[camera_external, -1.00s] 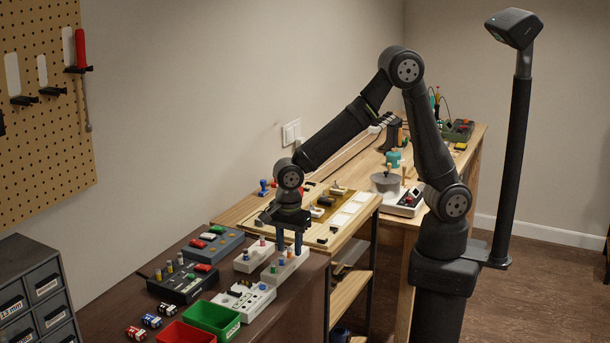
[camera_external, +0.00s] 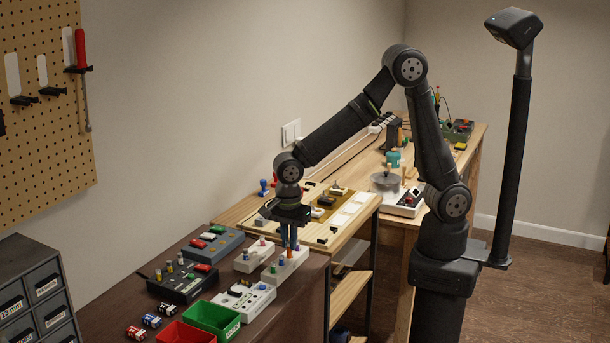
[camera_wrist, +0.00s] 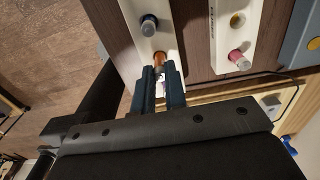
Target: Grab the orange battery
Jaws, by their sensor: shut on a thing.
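The orange battery (camera_wrist: 158,59) shows in the wrist view between the tips of my gripper (camera_wrist: 158,72). It is upright at the end of a white holder block (camera_wrist: 130,12), and its lower part is hidden. My gripper points down over the white block in the external view (camera_external: 289,238), with its fingers close together. The gripper is shut on the orange battery.
A dark-capped piece (camera_wrist: 149,25) stands in the same block. A second white block (camera_wrist: 238,20) with a pink piece (camera_wrist: 239,59) is beside it. Green (camera_external: 212,318) and red (camera_external: 186,334) bins are at the front. Dark battery boxes (camera_external: 184,284) stand to the left.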

